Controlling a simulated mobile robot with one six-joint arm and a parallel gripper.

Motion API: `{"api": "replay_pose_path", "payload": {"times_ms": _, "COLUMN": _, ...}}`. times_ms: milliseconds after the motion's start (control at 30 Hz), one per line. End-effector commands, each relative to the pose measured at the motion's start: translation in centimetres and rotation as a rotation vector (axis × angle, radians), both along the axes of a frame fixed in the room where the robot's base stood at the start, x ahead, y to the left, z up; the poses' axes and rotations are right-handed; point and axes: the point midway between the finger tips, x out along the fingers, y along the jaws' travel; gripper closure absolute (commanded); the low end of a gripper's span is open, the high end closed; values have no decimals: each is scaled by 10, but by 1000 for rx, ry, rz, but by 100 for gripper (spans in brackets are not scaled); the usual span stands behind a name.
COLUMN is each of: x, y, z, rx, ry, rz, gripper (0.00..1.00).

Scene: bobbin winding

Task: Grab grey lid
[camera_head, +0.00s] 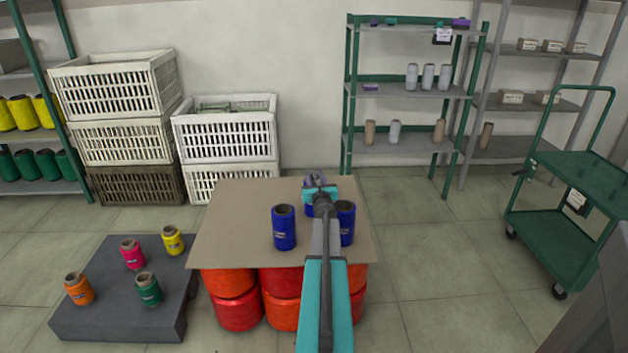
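I cannot make out anything that is clearly a grey lid. My gripper (316,180) is at the end of my teal and grey arm, over the far part of a brown board (240,215). It is small and seen from behind, so I cannot tell whether its fingers are open or shut. A blue bobbin (284,228) stands on the board left of my arm. Another blue bobbin (346,223) stands just right of it, partly hidden by the arm. More blue shows behind my gripper, mostly hidden.
Red spools (238,308) support the board. A low dark grey block (120,322) at left carries several coloured bobbins. White crates (225,145) stand behind. A green shelf (405,92) stands at the back right, a green cart (565,230) at right. The floor between is clear.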

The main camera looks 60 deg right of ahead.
Motion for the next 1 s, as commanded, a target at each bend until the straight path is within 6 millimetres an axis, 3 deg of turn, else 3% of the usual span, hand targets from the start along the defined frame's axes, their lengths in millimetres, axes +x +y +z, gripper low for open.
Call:
{"api": "replay_pose_path", "payload": {"times_ms": 33, "x": 0, "y": 0, "z": 0, "rx": 0, "ry": 0, "rz": 0, "gripper": 69}}
{"api": "replay_pose_path", "payload": {"times_ms": 233, "x": 0, "y": 0, "z": 0, "rx": 0, "ry": 0, "rz": 0, "gripper": 100}}
{"api": "replay_pose_path", "payload": {"times_ms": 667, "x": 0, "y": 0, "z": 3, "rx": -1, "ry": -1, "rz": 0, "gripper": 100}}
{"api": "replay_pose_path", "payload": {"times_ms": 1000, "x": 0, "y": 1, "z": 37, "rx": -3, "ry": 0, "rz": 0, "gripper": 100}}
